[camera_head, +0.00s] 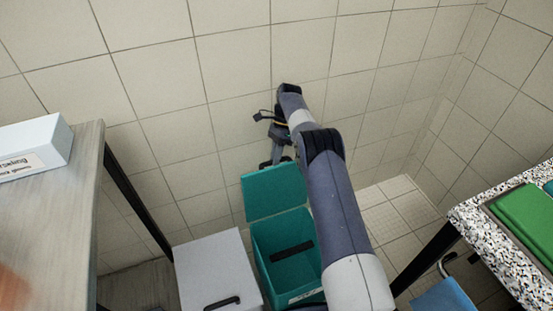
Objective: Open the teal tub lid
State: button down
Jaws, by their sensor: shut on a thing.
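The teal tub (262,262) stands open on the floor side at the lower middle, left of my arm. Its teal lid (274,192) is raised and stands steeply at the back of the tub. My gripper (270,164) is at the lid's upper edge and shut on it. The fingertips are small and partly hidden behind the lid. My arm covers the tub's right side.
A white box (215,265) with a dark handle stands left of the tub. A grey table (75,220) with a labelled pale box (40,145) is at left. A speckled table (490,225) with a green item (525,215) is at right. A tiled wall rises close behind.

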jog(key=shift+s+d+f, duration=0.1)
jog(key=shift+f, duration=0.45)
jog(key=c, duration=1.6)
grip_release()
jog(key=shift+f, duration=0.1)
jog(key=shift+o, duration=1.2)
jog(key=shift+r, duration=0.25)
jog(key=shift+r, duration=0.15)
notch_tip(320, 180, up, 8)
jog(key=p, duration=0.3)
jog(key=shift+r+p, duration=0.1)
jog(key=shift+p, duration=0.2)
jog(key=shift+r+p, duration=0.8)
jog(key=shift+p, duration=0.05)
jog(key=shift+f, duration=0.2)
